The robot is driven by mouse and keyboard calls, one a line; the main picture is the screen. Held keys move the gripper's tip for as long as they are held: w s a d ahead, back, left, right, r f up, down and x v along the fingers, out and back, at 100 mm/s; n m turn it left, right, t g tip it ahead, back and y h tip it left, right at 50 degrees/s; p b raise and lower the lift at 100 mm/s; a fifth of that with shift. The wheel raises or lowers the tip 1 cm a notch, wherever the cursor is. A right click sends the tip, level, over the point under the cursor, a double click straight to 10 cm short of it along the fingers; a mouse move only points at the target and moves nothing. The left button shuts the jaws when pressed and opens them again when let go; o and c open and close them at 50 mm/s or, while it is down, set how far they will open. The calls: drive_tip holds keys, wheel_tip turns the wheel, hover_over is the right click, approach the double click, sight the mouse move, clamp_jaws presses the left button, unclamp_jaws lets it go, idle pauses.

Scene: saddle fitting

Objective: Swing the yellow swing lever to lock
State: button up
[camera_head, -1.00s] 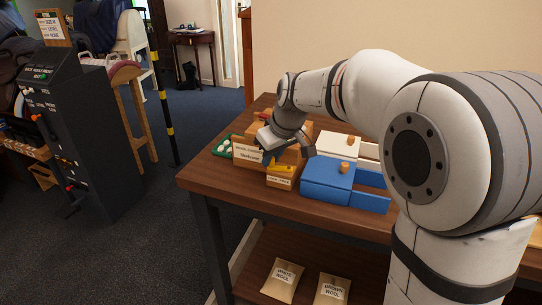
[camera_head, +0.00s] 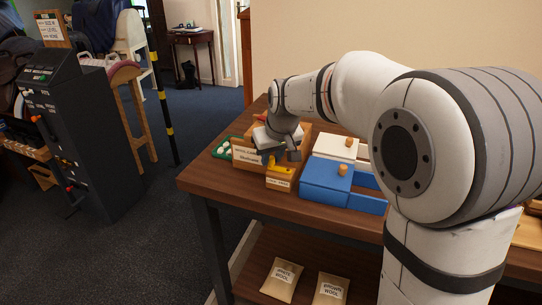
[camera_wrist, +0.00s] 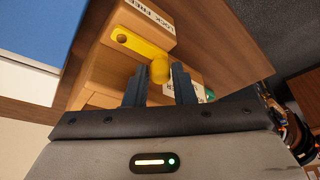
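The yellow swing lever (camera_wrist: 140,45) sits on top of a small wooden block (camera_wrist: 108,68) in the wrist view. A round pivot is at its left end and a rounded knob at its other end. My gripper (camera_wrist: 159,76) has its two dark fingers apart, with the knob at the gap between the tips; I cannot tell whether they touch it. A label on the block is partly readable as "LOCK". In the head view, the lever (camera_head: 281,169) shows on the block at the table's front, just under my gripper (camera_head: 274,157).
A blue box (camera_head: 326,180) with a wooden knob stands right of the block, with a white box (camera_head: 335,146) behind it. A larger labelled wooden block (camera_head: 247,155) and a green tray (camera_head: 222,149) are at left. The table's front edge is close.

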drive_tip(key=shift+o, duration=1.3)
drive_tip(key=shift+r, duration=0.15)
drive_tip(key=shift+d+r+p, duration=0.1)
drive_tip(key=shift+r+p, duration=0.15)
drive_tip(key=shift+p, duration=0.05)
drive_tip(key=a+p+v, duration=0.1)
drive_tip(key=p+v, duration=0.3)
drive_tip(key=v, duration=0.3)
drive_tip(key=shift+s+d, duration=0.2)
drive_tip(key=shift+d, duration=0.15)
drive_tip(key=shift+r, duration=0.1)
